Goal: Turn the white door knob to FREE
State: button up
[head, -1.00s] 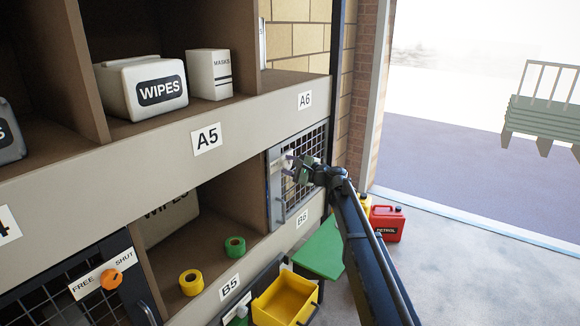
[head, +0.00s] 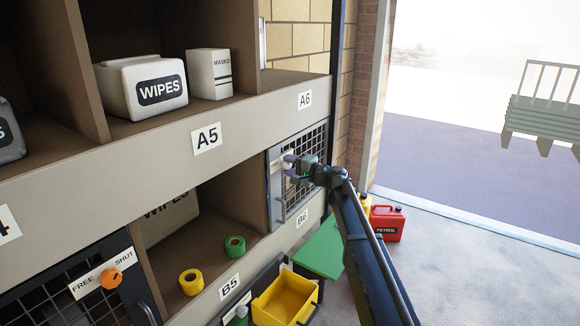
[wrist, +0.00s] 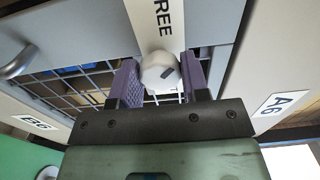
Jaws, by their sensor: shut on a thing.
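The white door knob (wrist: 158,74) sits on a mesh door in the wrist view, between the two purple fingers of my gripper (wrist: 160,82). The fingers are shut on it from both sides.
The door's grey handle (head: 281,210) is below the knob. Another mesh door with an orange knob (head: 111,278) is at lower left. A yellow bin (head: 285,300), green table (head: 320,250) and red petrol can (head: 388,224) stand below and right.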

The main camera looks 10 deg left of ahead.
jog(key=o, duration=0.9)
jog(key=shift+o, duration=0.2)
jog(key=v, duration=1)
jog(key=shift+s+d, duration=0.15)
jog(key=shift+d, duration=0.25)
